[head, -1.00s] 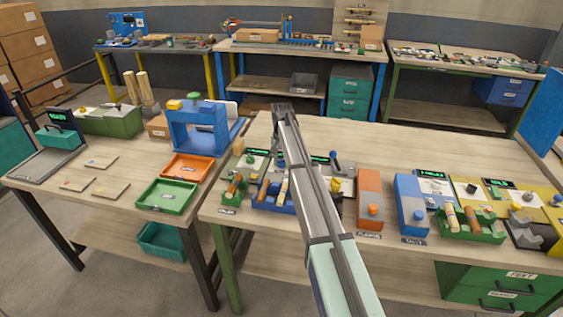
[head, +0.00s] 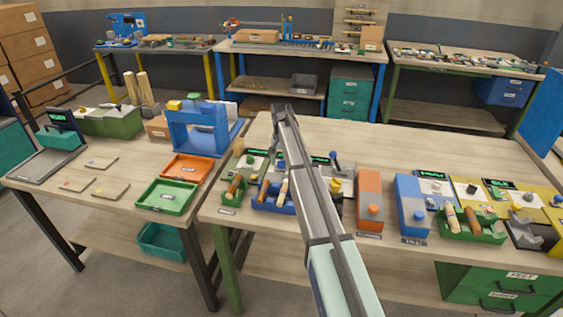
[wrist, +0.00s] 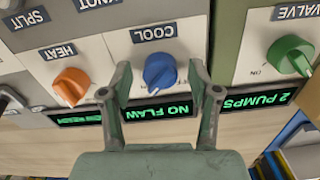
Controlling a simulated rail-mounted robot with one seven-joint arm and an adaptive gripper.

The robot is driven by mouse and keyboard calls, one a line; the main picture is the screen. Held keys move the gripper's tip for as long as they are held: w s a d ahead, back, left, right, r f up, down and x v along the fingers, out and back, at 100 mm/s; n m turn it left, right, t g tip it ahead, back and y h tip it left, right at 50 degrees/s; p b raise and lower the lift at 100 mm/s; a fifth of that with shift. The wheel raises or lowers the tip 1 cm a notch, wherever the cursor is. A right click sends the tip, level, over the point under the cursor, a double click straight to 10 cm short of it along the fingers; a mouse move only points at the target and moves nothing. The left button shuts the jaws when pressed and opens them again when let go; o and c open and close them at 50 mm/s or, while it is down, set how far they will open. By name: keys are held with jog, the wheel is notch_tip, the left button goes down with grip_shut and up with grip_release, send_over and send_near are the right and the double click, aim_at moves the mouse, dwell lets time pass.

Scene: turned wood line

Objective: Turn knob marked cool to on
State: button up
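The blue knob (wrist: 160,69) sits on a white panel under a label reading COOL (wrist: 153,32) in the wrist view. My gripper (wrist: 160,78) is open, with one finger on each side of the knob. A gap shows between each finger and the knob, so neither visibly touches it. A small pale mark shows at the knob's lower left; I cannot read its setting. A lit green display (wrist: 158,107) reading NO FLAW lies just below it, between the fingers. In the head view my arm covers part of the bench, and I cannot make out the knob or fingertips.
An orange knob (wrist: 71,86) labelled HEAT is close on the left, and a green knob (wrist: 290,55) labelled VALVE on the right. In the head view, an orange box (head: 369,188) and a blue box (head: 408,190) stand right of my arm. The bench behind the panels is largely clear.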

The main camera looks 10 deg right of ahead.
jog(key=shift+r, duration=0.15)
notch_tip(320, 180, up, 12)
dwell(0.5)
